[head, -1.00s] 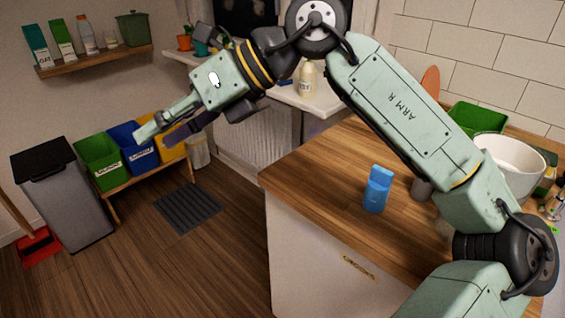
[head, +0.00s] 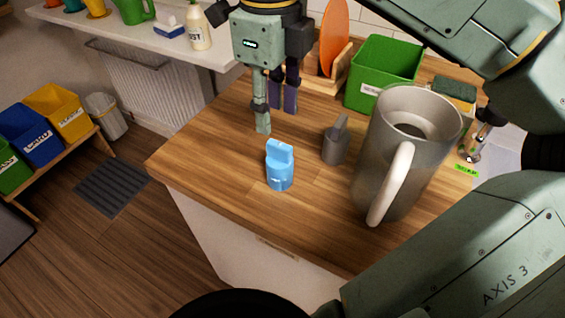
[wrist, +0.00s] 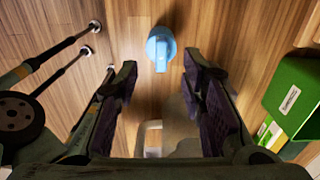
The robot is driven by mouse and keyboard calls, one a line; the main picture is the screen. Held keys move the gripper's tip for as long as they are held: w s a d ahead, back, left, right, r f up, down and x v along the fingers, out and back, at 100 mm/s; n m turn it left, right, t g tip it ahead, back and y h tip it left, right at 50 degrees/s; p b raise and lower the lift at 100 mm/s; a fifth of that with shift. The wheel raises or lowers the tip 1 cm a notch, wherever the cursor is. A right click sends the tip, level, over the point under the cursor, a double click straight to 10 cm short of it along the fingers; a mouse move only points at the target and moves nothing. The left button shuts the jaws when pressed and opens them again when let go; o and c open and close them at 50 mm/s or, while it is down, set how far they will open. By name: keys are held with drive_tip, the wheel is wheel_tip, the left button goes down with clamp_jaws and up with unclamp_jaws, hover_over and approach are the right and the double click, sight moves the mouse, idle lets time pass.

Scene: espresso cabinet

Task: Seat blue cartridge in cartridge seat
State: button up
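The blue cartridge (head: 280,176) stands upright on the wooden counter near its front left edge, with a narrower tab on top. In the wrist view the blue cartridge (wrist: 160,48) lies ahead, in line with the gap between my fingers. My gripper (head: 277,112) points down over the counter, above and behind the cartridge in the head view. In the wrist view my gripper (wrist: 160,72) has its two dark-padded fingers wide apart with nothing between them. I cannot make out the cartridge seat in either view.
A grey piece with a tab (head: 335,146) stands right of the cartridge. A large grey mug (head: 385,150) stands beyond it to the right. A green bin (head: 383,72) and an orange board (head: 333,35) are at the back. The counter left of the cartridge (head: 215,160) is clear.

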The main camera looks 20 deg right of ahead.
sight(279, 144)
wheel_tip(279, 144, down, 3)
drive_tip(key=shift+b, duration=0.75)
drive_tip(key=f+b, duration=0.2)
drive_tip(key=f, duration=0.1)
drive_tip(key=f+b, duration=0.1)
drive_tip(key=f, duration=0.1)
drive_tip(key=shift+s+d+f+b, duration=0.1)
drive_tip(key=shift+s+d+b, duration=0.15)
drive_tip(key=shift+d+b, duration=0.1)
drive_tip(key=shift+c, duration=0.4)
clamp_jaws()
